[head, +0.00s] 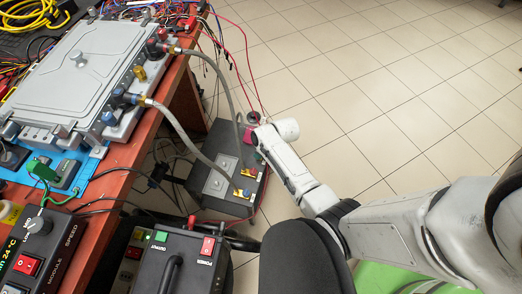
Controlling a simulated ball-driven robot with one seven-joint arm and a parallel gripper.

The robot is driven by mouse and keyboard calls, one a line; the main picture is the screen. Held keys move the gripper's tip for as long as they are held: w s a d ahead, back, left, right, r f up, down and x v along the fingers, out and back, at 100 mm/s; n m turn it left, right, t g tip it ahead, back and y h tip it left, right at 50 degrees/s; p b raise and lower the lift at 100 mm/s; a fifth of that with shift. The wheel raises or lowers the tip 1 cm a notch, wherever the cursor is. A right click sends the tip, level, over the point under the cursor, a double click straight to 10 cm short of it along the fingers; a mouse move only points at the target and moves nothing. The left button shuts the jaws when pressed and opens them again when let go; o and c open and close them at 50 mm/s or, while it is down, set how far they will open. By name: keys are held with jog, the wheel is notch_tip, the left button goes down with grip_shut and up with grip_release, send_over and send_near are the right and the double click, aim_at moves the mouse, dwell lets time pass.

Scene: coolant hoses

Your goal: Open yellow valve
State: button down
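A dark grey box (222,163) stands on the floor beside the bench. Two small yellow fittings, one toward the back (250,172) and one toward the front (241,192), sit on its top right side, with red and blue bits beside them. Two hoses run to them from the silver unit. A yellow knob (140,73) is on the silver unit's right side. Which yellow part is the valve I cannot tell. My arm reaches in from the right, and its end (264,137) is over the box's far right corner, apart from the yellow fittings. The fingers are too small and hidden to read.
The silver unit (75,70) lies on a wooden bench (121,160) at the left, among loose wires. A black power box (190,262) with a handle stands at the front. Grey hoses (185,125) hang between bench and box. The tiled floor (350,75) at the upper right is clear.

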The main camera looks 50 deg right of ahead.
jog(key=c, duration=0.9)
grip_release()
